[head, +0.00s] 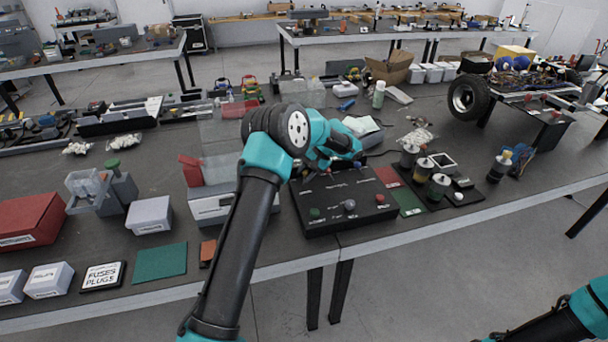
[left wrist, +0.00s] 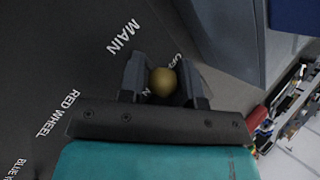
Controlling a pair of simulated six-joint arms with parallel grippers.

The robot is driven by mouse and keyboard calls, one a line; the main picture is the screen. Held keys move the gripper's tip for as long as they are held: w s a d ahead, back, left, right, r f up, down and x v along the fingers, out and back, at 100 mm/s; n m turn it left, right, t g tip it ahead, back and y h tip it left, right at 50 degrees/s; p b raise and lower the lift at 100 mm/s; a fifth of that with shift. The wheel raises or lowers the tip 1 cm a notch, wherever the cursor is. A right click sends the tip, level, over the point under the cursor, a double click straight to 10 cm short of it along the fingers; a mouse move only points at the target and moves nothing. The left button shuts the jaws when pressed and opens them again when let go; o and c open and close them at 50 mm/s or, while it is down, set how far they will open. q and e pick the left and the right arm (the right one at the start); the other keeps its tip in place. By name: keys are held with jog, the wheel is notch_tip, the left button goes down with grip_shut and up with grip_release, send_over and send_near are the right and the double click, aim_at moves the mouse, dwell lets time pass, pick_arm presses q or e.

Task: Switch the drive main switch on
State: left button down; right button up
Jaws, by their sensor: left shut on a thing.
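The black switch panel (head: 345,215) lies on the workbench in the head view, with several knobs and white labels. In the left wrist view the panel (left wrist: 50,60) shows the labels MAIN and RED WHEEL. The main switch has a brass-coloured round knob (left wrist: 163,82) beside the MAIN label. My left gripper (left wrist: 164,72) has its two fingers on either side of this knob and is shut on it. Parts of the OFF and ON labels show around the fingers. The exact lever position cannot be told. My right gripper is out of view.
Red and green plates (head: 410,202) lie right of the panel, beside a board with canisters (head: 438,186). A grey box (head: 212,205) stands just left of the panel. A wheel (head: 468,98) is farther right. The bench's front edge is close before the panel.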

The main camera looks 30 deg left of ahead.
pick_arm(q)
jog(key=shift+a+r, duration=0.15)
jog(key=shift+a, duration=0.05)
jog(key=c, duration=1.1)
grip_release()
jog(key=shift+o, duration=1.3)
jog(key=shift+d, duration=0.1)
jog(key=v, duration=1.7)
jog(key=shift+d, duration=0.2)
jog(key=shift+w, duration=0.1)
